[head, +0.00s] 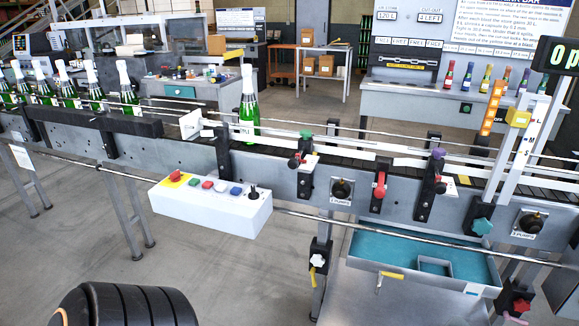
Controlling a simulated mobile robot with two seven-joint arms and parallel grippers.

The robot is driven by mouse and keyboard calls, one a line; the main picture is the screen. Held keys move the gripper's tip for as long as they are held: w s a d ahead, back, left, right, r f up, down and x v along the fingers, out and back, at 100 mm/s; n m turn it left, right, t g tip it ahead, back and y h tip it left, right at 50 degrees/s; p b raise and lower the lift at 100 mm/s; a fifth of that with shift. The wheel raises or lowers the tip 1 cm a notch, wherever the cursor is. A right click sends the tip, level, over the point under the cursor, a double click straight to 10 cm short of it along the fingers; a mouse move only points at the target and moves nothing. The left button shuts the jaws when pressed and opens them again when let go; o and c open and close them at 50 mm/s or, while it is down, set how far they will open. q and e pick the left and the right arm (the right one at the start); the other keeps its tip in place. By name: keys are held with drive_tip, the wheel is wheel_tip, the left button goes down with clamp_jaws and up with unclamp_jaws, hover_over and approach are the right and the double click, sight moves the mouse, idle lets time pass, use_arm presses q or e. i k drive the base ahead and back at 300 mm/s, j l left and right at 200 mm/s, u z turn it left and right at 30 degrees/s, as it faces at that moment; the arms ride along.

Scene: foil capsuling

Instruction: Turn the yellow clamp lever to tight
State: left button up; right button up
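A black clamp with a small yellow lever (317,261) sits on the conveyor's front support leg, below the rail at lower centre. The lever hangs tilted downward; I cannot tell from this view how tight it is. A second yellow T-shaped handle (390,276) shows at the front edge of the blue-lined tray (365,265), to the right of that clamp. Neither of my grippers is in view, and nothing of mine touches either yellow part. A black ribbed part of mine fills the lower left.
A white button box (211,205) juts out at left. One green bottle (248,108) stands on the conveyor; several more stand at far left. Floor below the button box is clear.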

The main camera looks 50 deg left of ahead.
sight(312, 270)
drive_tip(key=u, duration=1.55)
drive_tip(key=i+l+u, duration=0.5)
drive_tip(key=i+l, duration=0.15)
